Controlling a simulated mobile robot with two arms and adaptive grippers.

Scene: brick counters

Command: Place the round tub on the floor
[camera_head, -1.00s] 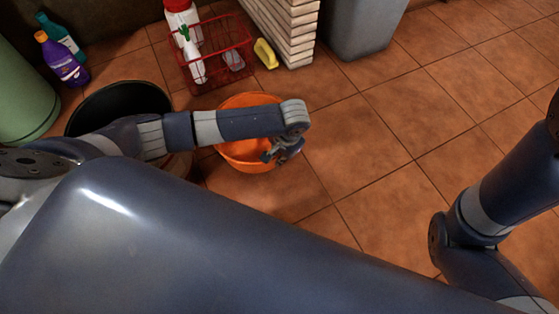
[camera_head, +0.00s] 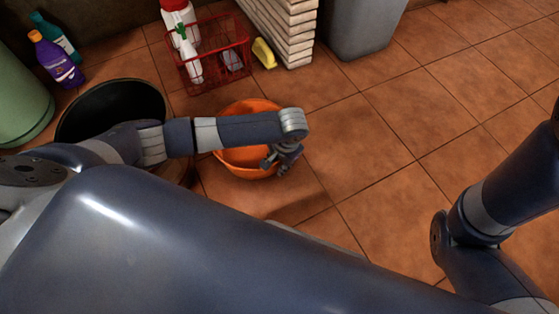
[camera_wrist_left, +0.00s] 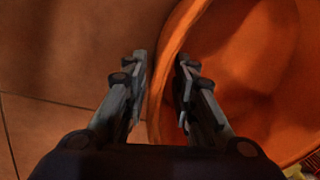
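The round tub (camera_head: 250,160) is orange and open at the top. In the head view it sits in the middle, partly hidden behind my left forearm. My left gripper (camera_head: 281,160) is at the tub's right rim and points down. In the left wrist view one finger is outside and one inside the tub's wall (camera_wrist_left: 172,45), with the rim between the fingers (camera_wrist_left: 163,85). I cannot tell whether the tub's base touches the floor (camera_head: 400,110). My right gripper is out of view; only part of that arm shows.
A dark round bucket (camera_head: 110,100) stands left of the tub. Behind are a red wire basket (camera_head: 210,53) with bottles, a yellow item (camera_head: 264,53), a brick pillar (camera_head: 285,30) and a grey bin (camera_head: 360,28). The tiled floor to the right is clear.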

